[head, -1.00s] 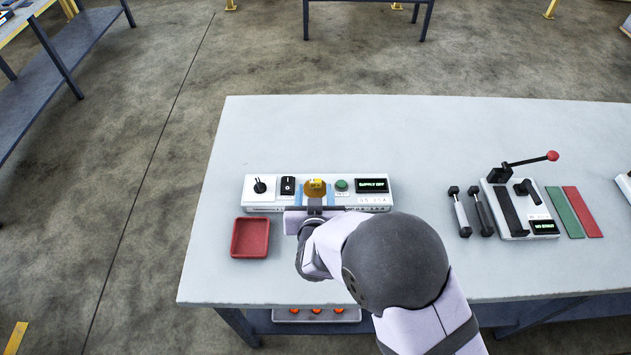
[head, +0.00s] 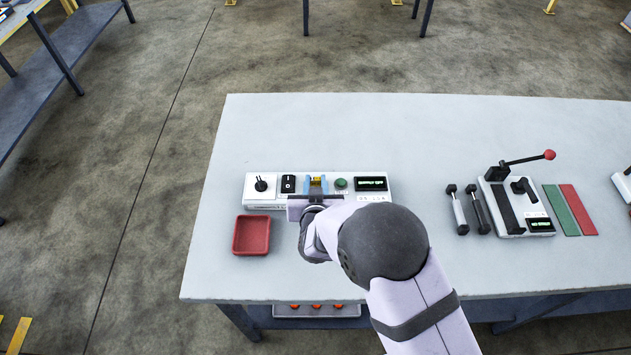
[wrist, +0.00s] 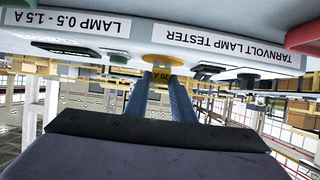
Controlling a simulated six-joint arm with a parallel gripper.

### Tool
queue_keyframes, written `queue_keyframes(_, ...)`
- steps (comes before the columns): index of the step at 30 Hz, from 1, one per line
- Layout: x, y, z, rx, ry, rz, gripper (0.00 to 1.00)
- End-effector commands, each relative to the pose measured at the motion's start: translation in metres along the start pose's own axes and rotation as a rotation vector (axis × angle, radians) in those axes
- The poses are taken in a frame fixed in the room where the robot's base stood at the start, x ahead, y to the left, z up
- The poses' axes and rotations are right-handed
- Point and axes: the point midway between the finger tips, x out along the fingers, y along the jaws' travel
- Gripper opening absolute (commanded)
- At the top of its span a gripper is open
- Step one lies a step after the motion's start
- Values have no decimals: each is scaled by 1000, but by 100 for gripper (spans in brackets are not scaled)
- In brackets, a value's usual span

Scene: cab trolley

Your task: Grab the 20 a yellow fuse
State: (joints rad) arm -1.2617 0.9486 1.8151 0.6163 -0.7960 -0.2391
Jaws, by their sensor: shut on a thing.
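The yellow fuse (head: 317,179) is at the middle of the white lamp tester (head: 268,204), between the blue fingers of my gripper (head: 317,183). In the wrist view, which is upside down, the fuse (wrist: 170,76) reads "20 A" and sits by a round amber part (wrist: 160,60) of the tester. My gripper (wrist: 168,82) is shut on the fuse, one finger on each side. The fingers and wrist hide much of the fuse's sides and lower part. I cannot tell whether it is still seated.
A red tray (head: 251,235) sits on the table left of my wrist. A switch (head: 288,184), green button (head: 341,184) and display (head: 371,184) flank the fuse. A lever device (head: 508,200) stands right. The table (head: 350,130) behind the tester is clear.

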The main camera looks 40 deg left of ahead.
Motion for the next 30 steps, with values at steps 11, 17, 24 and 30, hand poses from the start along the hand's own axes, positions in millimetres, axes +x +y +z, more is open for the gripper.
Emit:
queue_keyframes(11, -2, 0, -6, 1, 2, 0, 0)
queue_keyframes(17, -8, 0, -19, 2, 3, 0, 0)
queue_keyframes(24, -23, 0, -49, 3, 5, -2, 0)
queue_keyframes(30, -36, 0, -75, 2, 3, -1, 0)
